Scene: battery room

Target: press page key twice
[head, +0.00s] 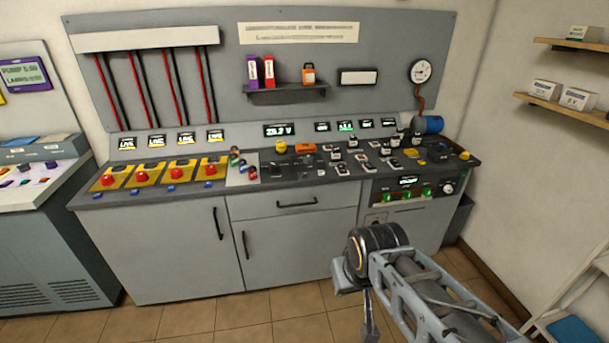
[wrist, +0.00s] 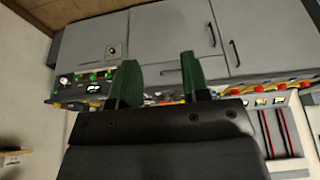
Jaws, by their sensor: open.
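No key labelled "page" can be made out; the labels are too small to read. The grey console (head: 290,228) stands against the wall in the head view, its sloping top crowded with switches, keys and small displays. A front unit (head: 415,188) at its right carries a lit display, several green-lit buttons and a knob; it also shows, upside down, in the wrist view (wrist: 92,88). My gripper (wrist: 157,80) is open and empty in the wrist view, two green fingers apart. It appears clear of the console. In the head view my arm is low, in front of the cabinet's right part.
Yellow bases with red mushroom buttons (head: 177,174) line the console's left. A blue cylinder (head: 428,124) and a gauge (head: 420,71) are at the back right. Another console (head: 45,190) stands far left, a white rack (head: 575,300) at lower right.

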